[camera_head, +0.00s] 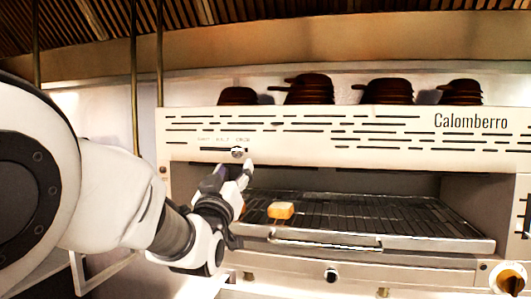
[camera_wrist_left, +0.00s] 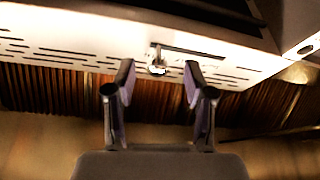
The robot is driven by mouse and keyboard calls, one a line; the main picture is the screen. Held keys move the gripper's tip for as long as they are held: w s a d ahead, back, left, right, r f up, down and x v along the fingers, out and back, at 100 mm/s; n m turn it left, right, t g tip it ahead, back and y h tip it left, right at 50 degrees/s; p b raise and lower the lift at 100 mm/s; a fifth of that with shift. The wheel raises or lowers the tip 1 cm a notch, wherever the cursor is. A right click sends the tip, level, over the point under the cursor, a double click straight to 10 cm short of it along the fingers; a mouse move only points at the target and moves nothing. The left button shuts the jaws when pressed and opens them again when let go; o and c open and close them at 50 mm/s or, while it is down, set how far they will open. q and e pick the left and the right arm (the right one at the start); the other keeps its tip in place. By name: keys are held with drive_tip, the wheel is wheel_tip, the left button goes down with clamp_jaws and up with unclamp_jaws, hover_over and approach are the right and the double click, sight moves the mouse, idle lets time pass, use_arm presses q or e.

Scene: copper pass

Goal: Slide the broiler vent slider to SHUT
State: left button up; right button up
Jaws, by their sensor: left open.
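The broiler vent slider (camera_head: 238,152) is a small, shiny round knob on the cream front panel of the broiler. It sits at the right end of a short dark slot, under small lettering too blurred to read surely. In the left wrist view, which looks inverted, the slider (camera_wrist_left: 157,67) shows at the left end of its slot. My left gripper (camera_head: 236,170) is open just below the knob. In the left wrist view its two fingers (camera_wrist_left: 158,80) stand either side of the knob's line, with the knob just beyond the tips; I cannot tell if they touch. My right gripper is out of view.
The broiler (camera_head: 330,122) has a slotted panel. Below it, a wire rack (camera_head: 370,218) with a front handle carries an orange block (camera_head: 281,210), close to my left wrist. Stacked dark pans (camera_head: 388,92) stand on top. Vertical brass rods (camera_head: 134,80) hang at the left.

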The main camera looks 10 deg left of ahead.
sight(237, 155)
use_arm(q)
wheel_tip(237, 155, up, 3)
drive_tip(key=shift+a+r+p, duration=0.15)
drive_tip(key=shift+r+p, duration=0.05)
drive_tip(key=shift+p, duration=0.8)
drive_tip(key=w, duration=0.3)
drive_tip(key=w+p, duration=0.1)
drive_tip(key=shift+w+f, duration=0.3)
drive_tip(key=shift+f, duration=0.1)
drive_tip(key=shift+w+f, duration=0.1)
drive_tip(key=shift+w, duration=0.15)
drive_tip(key=shift+s, duration=0.2)
drive_tip(key=shift+s+r, duration=0.3)
drive_tip(key=shift+s, duration=0.1)
drive_tip(key=c, duration=0.5)
drive_tip(key=shift+s+r, duration=0.1)
drive_tip(key=shift+s, duration=0.15)
clamp_jaws()
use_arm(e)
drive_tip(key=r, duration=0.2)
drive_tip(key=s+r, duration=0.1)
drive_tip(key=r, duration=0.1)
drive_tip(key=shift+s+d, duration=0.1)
use_arm(q)
drive_tip(key=shift+w, duration=0.15)
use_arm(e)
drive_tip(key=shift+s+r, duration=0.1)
